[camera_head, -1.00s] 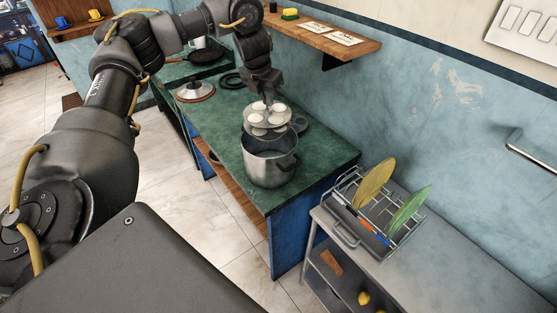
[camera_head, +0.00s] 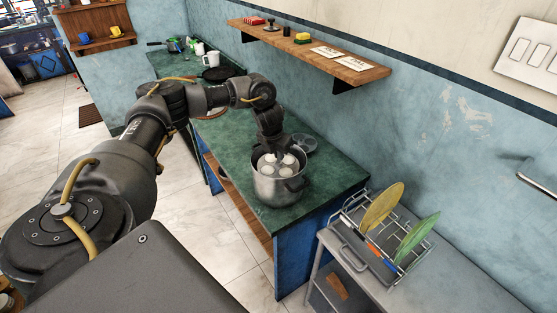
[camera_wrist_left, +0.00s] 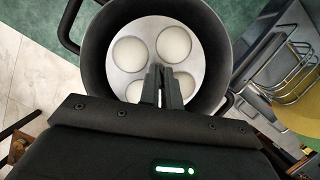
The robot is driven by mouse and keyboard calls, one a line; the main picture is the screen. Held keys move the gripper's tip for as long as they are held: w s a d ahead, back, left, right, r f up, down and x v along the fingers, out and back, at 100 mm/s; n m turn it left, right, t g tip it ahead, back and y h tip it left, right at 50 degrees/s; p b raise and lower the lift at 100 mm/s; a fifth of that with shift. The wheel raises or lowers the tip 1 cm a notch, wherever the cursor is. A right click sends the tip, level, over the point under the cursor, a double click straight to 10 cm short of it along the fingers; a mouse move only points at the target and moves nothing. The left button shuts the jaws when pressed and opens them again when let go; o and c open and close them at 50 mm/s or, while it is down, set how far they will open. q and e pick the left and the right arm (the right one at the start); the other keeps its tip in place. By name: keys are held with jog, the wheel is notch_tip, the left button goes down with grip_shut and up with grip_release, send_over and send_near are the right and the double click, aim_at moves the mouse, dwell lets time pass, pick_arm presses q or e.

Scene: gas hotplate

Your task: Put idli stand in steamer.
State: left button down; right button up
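The steamer (camera_head: 278,188) is a deep metal pot with side handles on the green counter. The idli stand (camera_head: 270,171), a metal plate with several white idlis, is inside the pot, its top plate around rim height or a little below. In the left wrist view the steamer (camera_wrist_left: 88,60) surrounds the stand's plate (camera_wrist_left: 146,85). My left gripper (camera_wrist_left: 167,82) points down over the middle of the stand with its fingers close together on the centre; the stem between them is mostly hidden. The gripper also shows in the head view (camera_head: 278,154). My right gripper is out of view.
The green counter (camera_head: 228,135) has a dark round item (camera_head: 304,143) behind the pot. A dish rack (camera_head: 352,210) with plates stands on the grey table at right. A wooden shelf (camera_head: 310,52) hangs on the wall above. A dark pan (camera_head: 217,74) lies farther back.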

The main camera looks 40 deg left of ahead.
aim_at(279, 162)
pick_arm(q)
jog(key=shift+w+f, duration=0.1)
jog(key=shift+f, duration=0.15)
notch_tip(279, 162, down, 4)
jog(key=shift+r+p, duration=0.25)
jog(key=shift+p, duration=0.35)
jog(key=shift+f, duration=0.1)
jog(key=c, duration=2)
grip_release()
jog(key=o, duration=0.4)
